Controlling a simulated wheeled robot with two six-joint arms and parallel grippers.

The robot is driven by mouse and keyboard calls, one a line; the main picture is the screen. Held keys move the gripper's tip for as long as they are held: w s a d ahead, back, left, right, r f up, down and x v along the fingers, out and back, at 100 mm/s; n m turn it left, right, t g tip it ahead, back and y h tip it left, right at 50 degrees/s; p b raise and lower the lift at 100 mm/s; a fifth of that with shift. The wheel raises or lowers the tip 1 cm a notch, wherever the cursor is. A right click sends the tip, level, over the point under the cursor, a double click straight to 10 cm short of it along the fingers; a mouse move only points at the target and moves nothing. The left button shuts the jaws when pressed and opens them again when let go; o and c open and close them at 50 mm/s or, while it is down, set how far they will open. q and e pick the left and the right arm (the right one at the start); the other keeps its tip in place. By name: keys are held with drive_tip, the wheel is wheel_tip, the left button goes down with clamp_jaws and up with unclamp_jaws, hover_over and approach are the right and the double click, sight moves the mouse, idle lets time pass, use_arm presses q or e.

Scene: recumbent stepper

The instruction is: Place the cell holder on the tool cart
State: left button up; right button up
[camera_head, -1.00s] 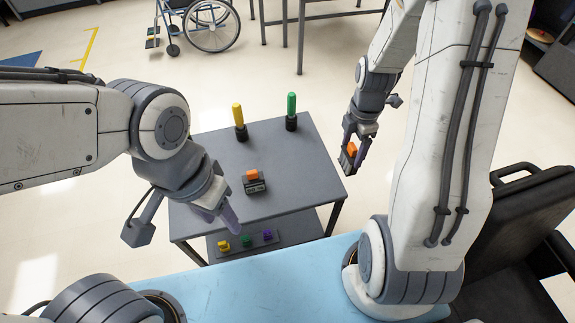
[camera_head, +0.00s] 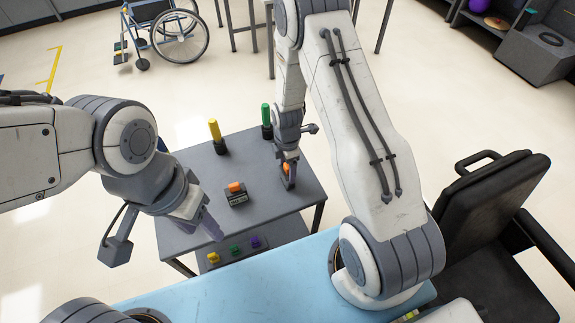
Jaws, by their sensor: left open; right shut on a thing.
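The tool cart (camera_head: 262,205) is a dark grey two-shelf cart in the middle of the view. My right gripper (camera_head: 288,177) is shut on a small dark piece with an orange part, which I take for the cell holder (camera_head: 286,168). It is over the right part of the cart's top; I cannot tell whether it touches the surface. A similar black block with an orange top (camera_head: 236,194) sits mid-cart, left of the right gripper. My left gripper (camera_head: 208,222) is open and empty near the cart's front left.
A yellow cylinder (camera_head: 215,132) and a green cylinder (camera_head: 266,118) stand in dark bases at the cart's back edge. Small yellow, green and purple pieces (camera_head: 234,250) are on the lower shelf. A light blue surface (camera_head: 225,288) lies in front, a black chair (camera_head: 490,210) at right.

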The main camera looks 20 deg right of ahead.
drive_tip(key=shift+f, duration=0.2)
drive_tip(key=o, duration=1.6)
drive_tip(key=shift+r, duration=0.25)
drive_tip(key=shift+w+r, duration=0.1)
drive_tip(key=shift+r, duration=0.1)
wheel_tip(320, 180, up, 11)
drive_tip(key=b, duration=0.3)
drive_tip(key=s+a+r+m, duration=0.5)
drive_tip(key=s+a+r, duration=0.5)
drive_tip(key=a, duration=0.1)
drive_tip(key=s+a+r+m, duration=0.1)
drive_tip(key=s+m, duration=0.1)
drive_tip(key=s, duration=0.2)
drive_tip(key=s+a+r+m, duration=0.1)
drive_tip(key=s+m, duration=0.1)
drive_tip(key=s, duration=0.3)
drive_tip(key=s+a+r+m+y, duration=0.1)
drive_tip(key=s+m, duration=0.1)
drive_tip(key=s, duration=0.3)
drive_tip(key=shift+r, duration=0.35)
